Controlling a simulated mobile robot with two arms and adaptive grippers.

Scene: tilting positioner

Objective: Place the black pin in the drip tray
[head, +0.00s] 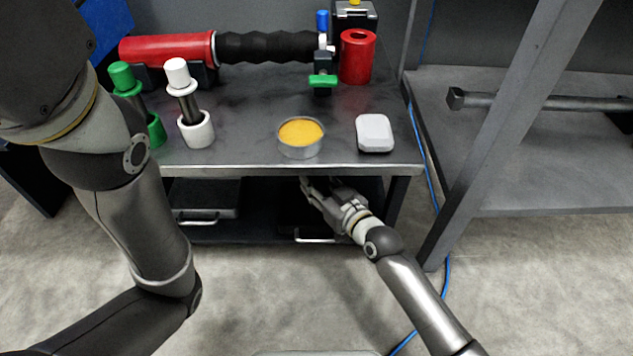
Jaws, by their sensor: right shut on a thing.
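My right gripper (313,188) is in front of the table, just below the front edge of its top, over the dark lower shelf space. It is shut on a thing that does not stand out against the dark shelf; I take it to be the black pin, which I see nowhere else. Dark trays with light handles sit on the lower shelf: one at the left (204,196) and one below my right gripper (312,229). I cannot tell which is the drip tray. My left arm crosses the left side; its gripper is not in view.
On the tabletop (240,160) stand a tin with yellow contents (301,138), a white block (375,133), white (196,130) and green (156,130) holders with handled tools, a red cup (357,57) and a red-and-black tool (170,49). A metal frame post (489,140) rises at the right.

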